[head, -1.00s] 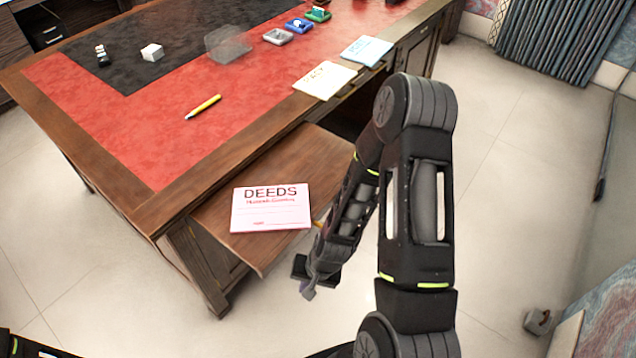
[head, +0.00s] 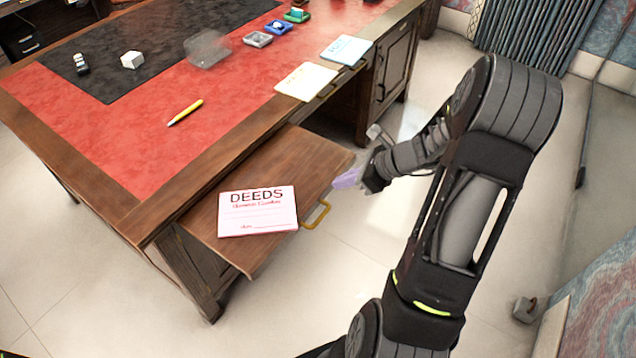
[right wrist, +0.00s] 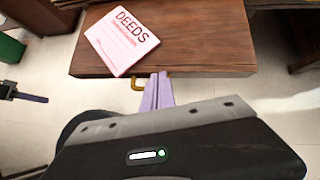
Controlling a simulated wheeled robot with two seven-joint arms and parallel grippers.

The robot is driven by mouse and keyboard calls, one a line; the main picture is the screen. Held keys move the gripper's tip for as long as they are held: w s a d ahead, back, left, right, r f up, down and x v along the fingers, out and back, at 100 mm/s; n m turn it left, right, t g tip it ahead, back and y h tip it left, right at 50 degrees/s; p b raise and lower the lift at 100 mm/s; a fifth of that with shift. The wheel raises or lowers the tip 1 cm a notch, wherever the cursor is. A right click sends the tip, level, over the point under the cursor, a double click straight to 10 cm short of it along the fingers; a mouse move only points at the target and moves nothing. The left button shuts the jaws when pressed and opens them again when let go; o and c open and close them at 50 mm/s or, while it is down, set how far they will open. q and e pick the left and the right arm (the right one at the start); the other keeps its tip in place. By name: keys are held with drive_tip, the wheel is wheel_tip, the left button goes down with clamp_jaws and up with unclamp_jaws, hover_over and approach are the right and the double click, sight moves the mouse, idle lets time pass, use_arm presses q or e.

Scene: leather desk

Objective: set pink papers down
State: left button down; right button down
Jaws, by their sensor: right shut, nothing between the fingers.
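The pink papers (head: 258,212), marked DEEDS, lie flat on the pulled-out wooden board (head: 300,160) at the desk's side. They also show in the right wrist view (right wrist: 122,40), near the board's left end. My right gripper (head: 345,180) is shut and empty, just off the board's outer edge and to the right of the papers, apart from them. In the right wrist view its pale purple fingers (right wrist: 158,92) are together near the yellow handle (right wrist: 137,84). The handle also shows in the head view (head: 317,214) on the board's edge. My left gripper is not in the head view.
Cream papers (head: 306,81) and light blue papers (head: 346,50) lie along the desk's right edge. A yellow pen (head: 185,112) lies on the red leather (head: 130,140). A white cube (head: 132,60) and several small coloured trays stand farther back. The board is bare beside the pink papers.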

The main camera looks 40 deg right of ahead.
sight(281, 187)
drive_tip(key=x, duration=0.9)
drive_tip(key=shift+w+a+f, duration=0.2)
drive_tip(key=shift+f, duration=0.05)
drive_tip(key=w, duration=0.1)
drive_tip(key=w+a+p, duration=0.1)
drive_tip(key=w, duration=0.1)
drive_tip(key=shift+a, duration=0.3)
drive_tip(key=shift+w+a, duration=0.15)
drive_tip(key=shift+w, duration=0.2)
drive_tip(key=shift+w+a, duration=0.1)
drive_tip(key=w, duration=0.1)
drive_tip(key=w+a, duration=0.1)
drive_tip(key=w, duration=0.1)
drive_tip(key=shift+a, duration=0.35)
drive_tip(key=shift+s, duration=0.1)
drive_tip(key=shift+d, duration=0.1)
